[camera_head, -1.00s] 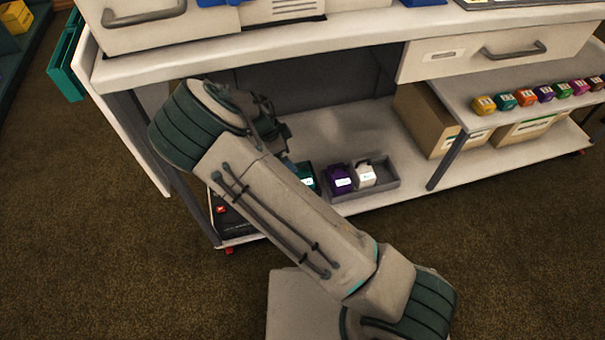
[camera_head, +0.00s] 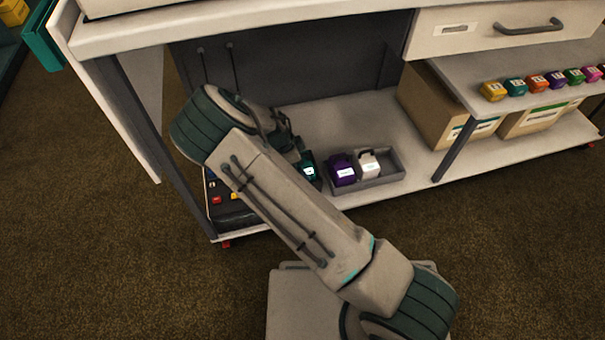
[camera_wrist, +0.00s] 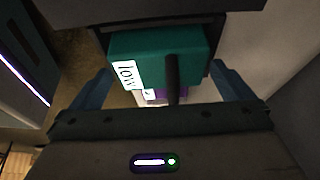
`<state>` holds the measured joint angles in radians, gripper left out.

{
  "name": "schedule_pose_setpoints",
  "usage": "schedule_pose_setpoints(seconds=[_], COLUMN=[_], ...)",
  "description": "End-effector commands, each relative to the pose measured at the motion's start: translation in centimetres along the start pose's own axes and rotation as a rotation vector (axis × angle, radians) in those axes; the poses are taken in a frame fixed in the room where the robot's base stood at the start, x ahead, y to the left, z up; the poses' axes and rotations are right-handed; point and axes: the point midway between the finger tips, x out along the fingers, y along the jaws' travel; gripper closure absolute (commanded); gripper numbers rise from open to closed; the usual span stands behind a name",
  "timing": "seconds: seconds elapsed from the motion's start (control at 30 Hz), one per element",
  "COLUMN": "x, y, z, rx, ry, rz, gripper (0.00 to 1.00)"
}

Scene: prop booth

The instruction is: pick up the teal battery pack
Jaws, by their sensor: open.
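The teal battery pack (camera_head: 308,169) sits at the left end of a grey tray (camera_head: 378,182) on the cart's lower shelf, partly hidden by my arm. In the wrist view the teal pack (camera_wrist: 190,47) is close ahead, with a white label and a dark upright bar, likely its handle. My gripper (camera_wrist: 160,72) is open, its two bluish fingers apart, one toward each side of the pack. I cannot tell whether either finger touches it. A purple pack (camera_head: 342,170) and a white pack (camera_head: 369,164) stand beside it in the tray.
A dark box with coloured buttons (camera_head: 216,200) lies left of the tray, partly behind my arm. Cardboard boxes (camera_head: 437,112) stand to the right on the shelf. Small coloured blocks (camera_head: 515,87) line a ledge above them. A cart leg (camera_head: 455,150) and the overhanging top bound the space.

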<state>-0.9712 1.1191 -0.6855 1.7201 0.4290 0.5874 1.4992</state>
Motion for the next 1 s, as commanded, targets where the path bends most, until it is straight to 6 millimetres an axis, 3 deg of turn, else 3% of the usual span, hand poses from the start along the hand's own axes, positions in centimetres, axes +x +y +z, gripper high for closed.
schedule_pose_setpoints(seconds=[0.07, 0.3, 0.5, 0.6, 0.83, 1.0], x=[1.1, 1.0, 1.0, 0.9, 0.7, -1.4], y=[0.0, 0.0, 0.0, -0.1, -0.1, -0.1], z=[0.0, -0.1, -0.1, -0.1, -0.2, -1.0], rx=[0.001, 0.0, 0.0, 0.001, 0.001, 0.002], ry=[0.001, 0.0, 0.0, 0.0, 0.0, -0.001], rz=[0.001, 0.001, 0.001, -0.001, -0.001, -0.004], gripper=[0.0, 0.03, 0.58, 0.8, 0.8, 0.8])
